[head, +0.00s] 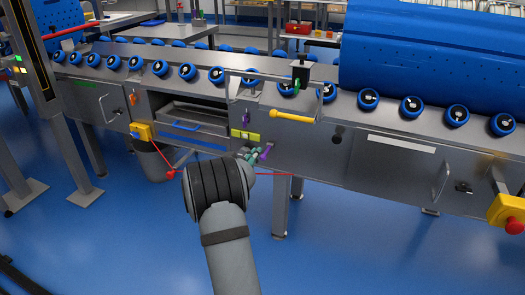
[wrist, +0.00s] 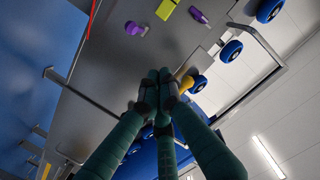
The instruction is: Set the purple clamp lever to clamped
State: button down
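Two purple parts show on the grey conveyor front. The upper one (head: 246,116) stands upright above a yellow-green block (head: 245,135); it also shows in the wrist view (wrist: 198,15). The lower one (head: 265,152) is tilted, just right of my gripper (head: 248,154); the wrist view shows it as a short purple knob (wrist: 133,28). I cannot tell which is the clamp lever or whether it is clamped. My gripper's teal fingers (wrist: 157,85) are together with nothing visible between them. They appear apart from both purple parts.
A yellow handle (head: 295,115) sticks out right of the upper purple part. A black knob on a bracket (head: 300,73) stands above it. Blue rollers (head: 368,99) line the conveyor top. A red cord (head: 290,174) runs along the front. Blue floor (head: 340,240) is open in front.

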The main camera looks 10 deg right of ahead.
jog(key=b, duration=0.1)
send_over(263, 156)
jog(key=s, duration=0.1)
jog(key=f, duration=0.2)
jog(key=f+b, duration=0.1)
jog(key=w+f, duration=0.1)
jog(key=shift+f+b, duration=0.35)
jog(key=shift+b, duration=0.05)
jog(key=shift+f, duration=0.35)
